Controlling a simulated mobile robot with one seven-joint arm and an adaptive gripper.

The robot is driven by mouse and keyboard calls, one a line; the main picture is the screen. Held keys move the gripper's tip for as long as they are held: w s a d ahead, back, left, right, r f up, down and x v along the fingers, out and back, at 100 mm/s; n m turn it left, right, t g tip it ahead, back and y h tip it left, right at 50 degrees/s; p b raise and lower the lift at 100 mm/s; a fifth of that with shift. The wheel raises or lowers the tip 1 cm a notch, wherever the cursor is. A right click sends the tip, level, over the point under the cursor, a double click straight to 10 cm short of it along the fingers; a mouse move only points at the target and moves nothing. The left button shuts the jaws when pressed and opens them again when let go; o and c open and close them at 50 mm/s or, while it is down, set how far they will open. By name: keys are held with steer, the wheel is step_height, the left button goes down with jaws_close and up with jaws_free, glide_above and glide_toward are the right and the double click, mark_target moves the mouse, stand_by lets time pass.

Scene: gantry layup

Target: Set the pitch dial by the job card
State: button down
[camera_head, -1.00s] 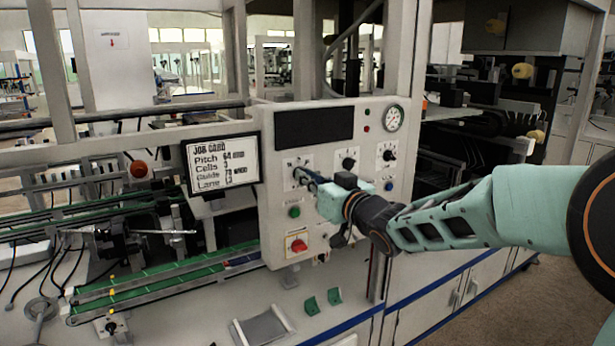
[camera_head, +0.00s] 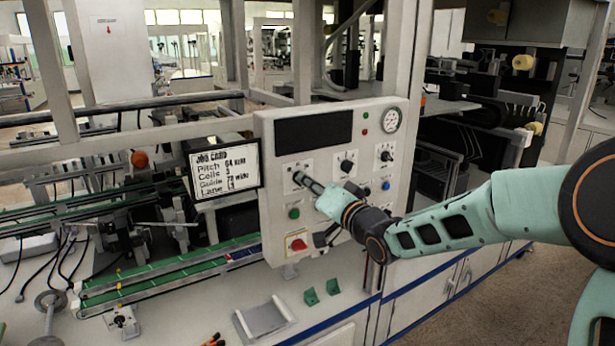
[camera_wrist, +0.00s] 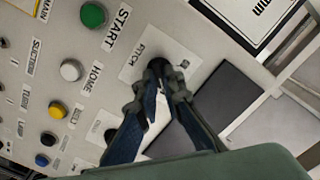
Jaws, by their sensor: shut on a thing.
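The job card (camera_head: 222,168) is a white sign in a black frame left of the control panel. It seems to read Pitch 64, Cells 3, and Guide and Lane lines that are less clear. The pitch dial (camera_wrist: 158,66) is a black knob on a white plate marked PITCH, the leftmost dial of the panel's row. My gripper (camera_wrist: 157,86) is shut on this knob, with one finger on each side. In the head view, my gripper (camera_head: 301,179) reaches the dial from the right. The fingers hide part of the knob and its scale, so its setting is unreadable.
The control panel (camera_head: 268,222) also has two more dials, a green START button (camera_wrist: 93,14), a red switch (camera_head: 297,244) and a gauge (camera_head: 392,119). White, yellow and blue buttons sit near my fingers in the wrist view. Conveyors lie left of the panel.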

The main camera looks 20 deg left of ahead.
steer(key=shift+m, duration=0.5)
steer(key=c, duration=2.1)
jaws_free()
steer(key=shift+d, duration=0.1)
steer(key=v, duration=1.2)
